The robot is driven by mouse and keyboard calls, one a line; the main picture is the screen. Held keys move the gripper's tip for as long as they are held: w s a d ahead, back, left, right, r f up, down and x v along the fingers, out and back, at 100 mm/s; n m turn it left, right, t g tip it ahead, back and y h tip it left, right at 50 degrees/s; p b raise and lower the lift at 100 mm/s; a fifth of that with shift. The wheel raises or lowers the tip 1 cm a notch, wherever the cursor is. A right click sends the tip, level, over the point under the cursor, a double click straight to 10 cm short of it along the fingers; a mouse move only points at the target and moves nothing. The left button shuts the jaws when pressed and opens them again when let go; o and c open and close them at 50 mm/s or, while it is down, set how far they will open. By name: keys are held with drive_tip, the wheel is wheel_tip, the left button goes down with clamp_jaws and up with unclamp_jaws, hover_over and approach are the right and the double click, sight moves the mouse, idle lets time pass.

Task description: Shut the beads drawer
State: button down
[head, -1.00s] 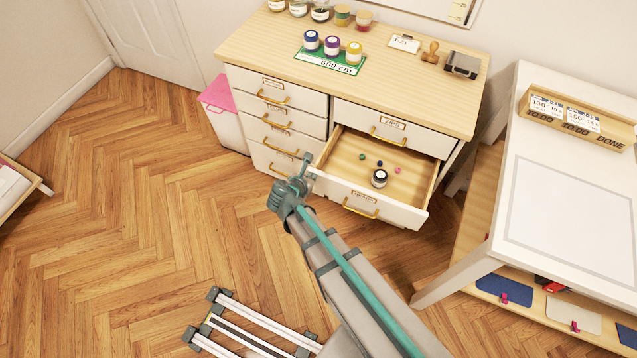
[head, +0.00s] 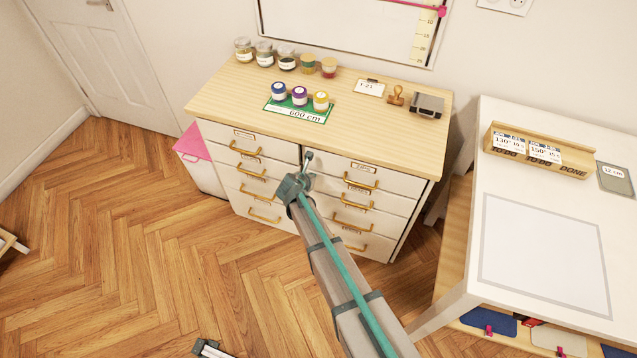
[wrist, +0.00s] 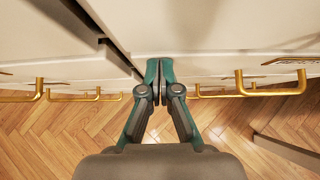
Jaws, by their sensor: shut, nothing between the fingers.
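The beads drawer (head: 330,190) is the second one down in the right column of the white cabinet. Its front looks level with the drawers above and below in the head view, and its inside is hidden. A small remaining gap cannot be ruled out. Its brass handle (head: 357,206) is to the right of my gripper (head: 306,168). My gripper is shut and empty, by the left end of the right column's fronts. In the wrist view my gripper (wrist: 156,80) has its fingertips at a white drawer front (wrist: 210,30); whether they touch is unclear.
The cabinet top (head: 225,90) holds jars, paint pots on a green card, a stamp and a dark box. A pink-lidded bin (head: 195,150) stands left of the cabinet. A white table (head: 545,245) is at the right. The floor in front is largely clear.

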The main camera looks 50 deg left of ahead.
drive_tip(key=shift+w+a+r, duration=0.15)
drive_tip(key=shift+w+a, duration=0.1)
drive_tip(key=shift+w, duration=0.05)
drive_tip(key=shift+a, duration=0.1)
drive_tip(key=shift+r, duration=0.1)
drive_tip(key=s+d+r+b, duration=0.3)
drive_tip(key=s+d+r, duration=0.3)
drive_tip(key=s, duration=0.4)
drive_tip(key=shift+d+r, duration=0.2)
drive_tip(key=shift+d, duration=0.1)
